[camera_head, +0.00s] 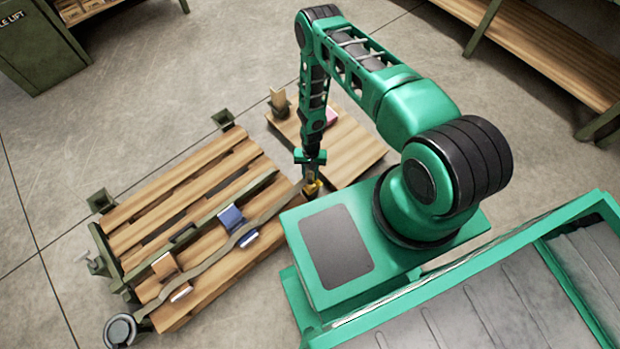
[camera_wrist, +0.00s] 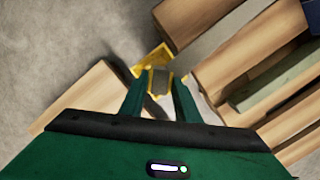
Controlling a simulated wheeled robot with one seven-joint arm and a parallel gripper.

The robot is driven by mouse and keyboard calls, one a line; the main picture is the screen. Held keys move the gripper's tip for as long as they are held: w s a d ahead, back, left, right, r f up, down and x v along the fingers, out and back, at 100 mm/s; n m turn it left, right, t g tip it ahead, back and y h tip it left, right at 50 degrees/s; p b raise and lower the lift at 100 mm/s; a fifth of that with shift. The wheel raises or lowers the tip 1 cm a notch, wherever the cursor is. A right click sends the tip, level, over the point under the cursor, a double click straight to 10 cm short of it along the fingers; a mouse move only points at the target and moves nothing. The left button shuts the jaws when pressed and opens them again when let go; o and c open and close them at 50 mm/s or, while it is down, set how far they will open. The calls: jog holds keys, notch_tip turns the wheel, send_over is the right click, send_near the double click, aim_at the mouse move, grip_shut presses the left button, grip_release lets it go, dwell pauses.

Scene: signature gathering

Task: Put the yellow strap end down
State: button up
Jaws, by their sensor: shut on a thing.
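The yellow strap end (camera_head: 313,189) is between the fingers of my gripper (camera_head: 311,178), beside the right edge of the slatted wooden pallet (camera_head: 190,190). In the wrist view my two green fingers (camera_wrist: 160,88) are shut on it, and yellow parts of the strap end (camera_wrist: 150,62) show beyond the fingertips. The grey-brown strap (camera_head: 208,262) runs from it across the pallet, over a blue block and a tan block, to a round grey piece (camera_head: 120,330) at the pallet's near left corner. Whether the strap end touches anything below cannot be told.
A wooden board (camera_head: 350,155) with a tan upright block (camera_head: 278,100) and a pink item (camera_head: 331,115) lies right of the pallet. Green brackets (camera_head: 222,118) stand along the pallet's edge. Bare floor (camera_head: 180,60) is behind; a wooden bench (camera_head: 540,45) is at upper right.

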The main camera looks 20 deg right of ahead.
aim_at(310, 174)
jog(key=shift+f, duration=1.65)
jog(key=shift+f, duration=0.25)
jog(key=o, duration=1.2)
jog(key=shift+c, duration=0.2)
